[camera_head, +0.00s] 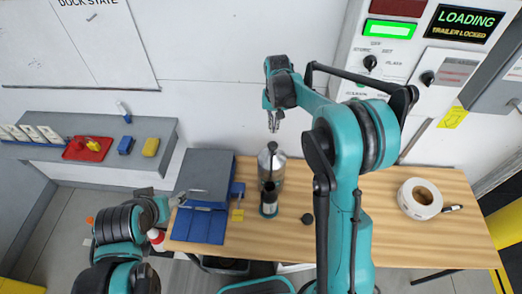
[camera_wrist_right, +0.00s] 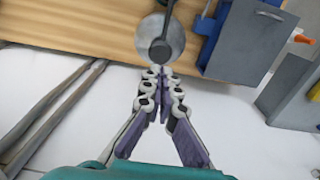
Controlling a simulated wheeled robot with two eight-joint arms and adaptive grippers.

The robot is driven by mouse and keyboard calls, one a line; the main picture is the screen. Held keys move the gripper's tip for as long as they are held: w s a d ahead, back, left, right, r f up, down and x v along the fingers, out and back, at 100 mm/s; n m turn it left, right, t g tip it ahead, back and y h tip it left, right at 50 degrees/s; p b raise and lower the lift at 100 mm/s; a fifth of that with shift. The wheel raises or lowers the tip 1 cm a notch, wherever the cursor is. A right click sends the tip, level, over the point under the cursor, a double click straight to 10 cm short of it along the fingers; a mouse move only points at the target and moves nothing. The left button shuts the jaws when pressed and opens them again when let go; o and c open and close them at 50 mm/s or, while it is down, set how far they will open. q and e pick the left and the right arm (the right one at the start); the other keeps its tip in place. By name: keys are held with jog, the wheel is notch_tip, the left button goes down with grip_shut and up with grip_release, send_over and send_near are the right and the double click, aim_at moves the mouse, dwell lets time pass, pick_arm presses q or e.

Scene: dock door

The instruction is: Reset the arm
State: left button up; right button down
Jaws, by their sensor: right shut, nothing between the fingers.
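My right arm reaches up across the middle of the head view. Its gripper (camera_head: 273,124) points down in the air near the wall, above the far edge of the table. In the right wrist view the gripper's fingertips (camera_wrist_right: 160,73) are together with nothing between them. A silver canister (camera_head: 271,160) with a dark top stands on the table below; it also shows just past the fingertips in the wrist view (camera_wrist_right: 160,40). My left arm is at the lower left, its gripper (camera_head: 172,201) by the table's left edge; its fingers are too small to read.
A control panel (camera_head: 400,62) with a LOADING sign is on the wall. A grey shelf (camera_head: 150,130) stands left.

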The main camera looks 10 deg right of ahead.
jog(key=s+f+n+t+b, duration=0.1)
jog(key=s+f+t+b, duration=0.2)
jog(key=s+b, duration=0.6)
jog(key=s+f+n+t+b, duration=0.2)
jog(key=s+f+b, duration=0.6)
jog(key=s, duration=0.9)
jog(key=t+b, duration=0.2)
jog(key=shift+f+b, duration=0.25)
jog(key=shift+b, duration=0.05)
